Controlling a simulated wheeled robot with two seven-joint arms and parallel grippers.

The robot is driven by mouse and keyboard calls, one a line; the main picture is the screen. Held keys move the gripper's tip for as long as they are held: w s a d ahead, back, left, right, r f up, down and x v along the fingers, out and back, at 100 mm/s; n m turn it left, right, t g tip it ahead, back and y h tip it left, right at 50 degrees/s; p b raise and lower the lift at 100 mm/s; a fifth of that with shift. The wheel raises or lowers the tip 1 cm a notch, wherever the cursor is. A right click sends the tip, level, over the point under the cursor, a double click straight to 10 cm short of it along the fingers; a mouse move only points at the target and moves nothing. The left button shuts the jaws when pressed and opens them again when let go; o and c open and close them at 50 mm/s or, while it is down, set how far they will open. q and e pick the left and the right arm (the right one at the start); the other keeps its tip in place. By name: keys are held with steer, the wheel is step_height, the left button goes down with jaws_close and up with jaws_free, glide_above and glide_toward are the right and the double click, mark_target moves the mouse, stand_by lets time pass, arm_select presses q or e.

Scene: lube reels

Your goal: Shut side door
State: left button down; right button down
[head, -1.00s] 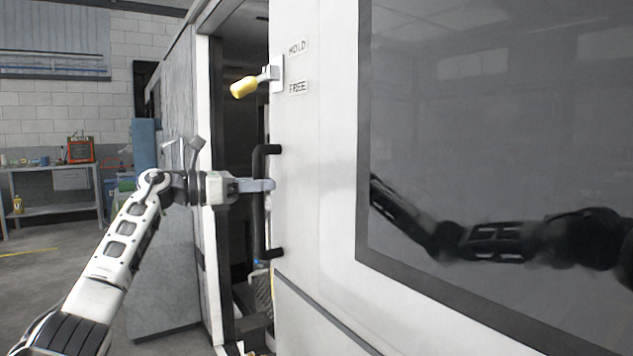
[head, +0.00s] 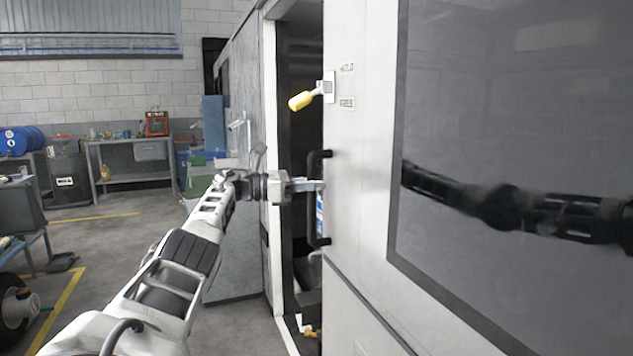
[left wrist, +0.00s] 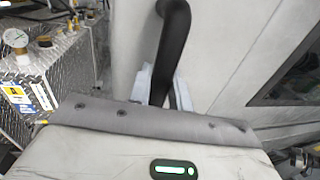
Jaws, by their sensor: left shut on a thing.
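The side door (head: 360,200) is a tall white panel with a large dark window (head: 500,120). It stands partly open, with a dark gap (head: 305,110) between its left edge and the door frame (head: 270,120). A black bar handle (head: 318,215) is upright near the door's left edge. My left gripper (head: 312,186) is shut on the handle at its middle. In the left wrist view the black handle (left wrist: 172,50) rises between the fingers (left wrist: 160,88). A yellow-knobbed lever (head: 302,100) sits above the handle beside two labels. My right gripper is not in view.
A grey machine wall (head: 240,150) stands left of the gap. A workbench (head: 130,160), a blue drum (head: 22,140) and a wheel (head: 15,305) lie further left. The floor (head: 100,235) between them is mostly clear.

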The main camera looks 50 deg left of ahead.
arm_select(q)
steer(key=shift+r, duration=0.1)
steer(key=c, duration=1.3)
jaws_free()
steer(key=shift+b+v, duration=0.95)
steer(key=shift+v, duration=5.15)
steer(key=shift+c, duration=0.2)
